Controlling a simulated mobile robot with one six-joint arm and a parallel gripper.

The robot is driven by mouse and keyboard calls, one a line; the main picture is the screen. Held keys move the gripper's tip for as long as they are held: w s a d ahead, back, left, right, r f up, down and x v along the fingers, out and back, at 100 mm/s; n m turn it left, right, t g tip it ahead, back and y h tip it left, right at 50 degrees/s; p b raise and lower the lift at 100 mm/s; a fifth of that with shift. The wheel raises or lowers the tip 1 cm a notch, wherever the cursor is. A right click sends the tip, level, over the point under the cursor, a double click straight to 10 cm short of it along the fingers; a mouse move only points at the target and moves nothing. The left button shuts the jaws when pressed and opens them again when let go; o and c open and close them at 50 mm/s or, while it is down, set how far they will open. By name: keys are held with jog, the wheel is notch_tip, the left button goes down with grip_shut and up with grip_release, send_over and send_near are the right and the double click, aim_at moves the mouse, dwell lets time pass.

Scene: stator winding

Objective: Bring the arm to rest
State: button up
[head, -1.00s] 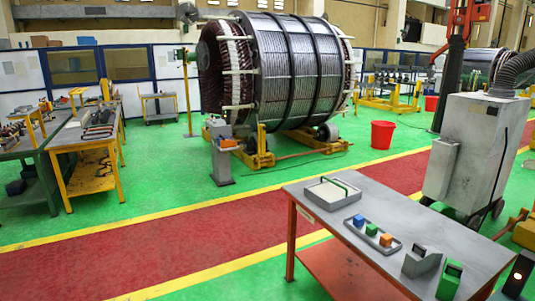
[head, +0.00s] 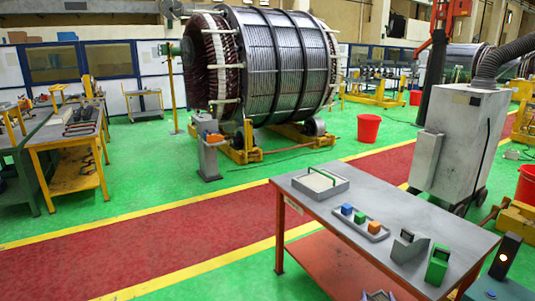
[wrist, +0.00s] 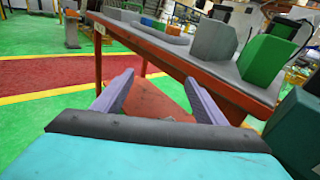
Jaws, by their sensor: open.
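My gripper (wrist: 160,98) shows in the wrist view with its two purple fingers spread apart and nothing between them. It is in front of and below the top of the grey work table (head: 296,192), facing the open space over the table's red lower shelf (wrist: 156,104). In the head view the gripper cannot be made out clearly; only a small light piece shows at the bottom edge. The rest of the arm is hidden.
A grey cabinet (head: 455,145) stands behind. The red walkway (head: 130,243) at left is clear.

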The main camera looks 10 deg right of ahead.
jog(key=w+a+f+n+g+y+b, duration=0.1)
jog(key=w+a+f+n+y+b, duration=0.3)
jog(key=a, duration=1)
jog(key=w+a+f+n+y+p, duration=0.15)
jog(key=a+f+n+y, duration=0.5)
jog(key=a, duration=0.65)
jog(key=s+a+f+n+g+y+b, duration=0.1)
jog(key=s+a+f+n+g+y, duration=0.1)
jog(key=a+f+n, duration=0.3)
jog(key=s+a+f+n+g+y+b, duration=0.1)
jog(key=s+a+n+g+y, duration=0.1)
jog(key=a, duration=0.6)
jog(key=s+a+f+n+g+y+b, duration=0.1)
jog(key=s+a+f+n+g, duration=0.1)
jog(key=a+f+n, duration=0.3)
jog(key=s+a+f+n+g+b, duration=0.1)
jog(key=s+a+f+n+g, duration=0.35)
jog(key=s, duration=0.45)
jog(key=s+a+f+n+g+b, duration=0.1)
jog(key=s+a+f+n+g, duration=0.2)
jog(key=s+f+n+g, duration=0.4)
jog(key=s+d+f+n+g+h, duration=0.1)
jog(key=s+d+n+g+h, duration=0.2)
jog(key=s+d, duration=1)
jog(key=d+n+h, duration=0.1)
jog(key=n+h, duration=0.2)
jog(key=h, duration=0.2)
jog(key=shift+d+f, duration=0.15)
jog(key=shift+f, duration=0.15)
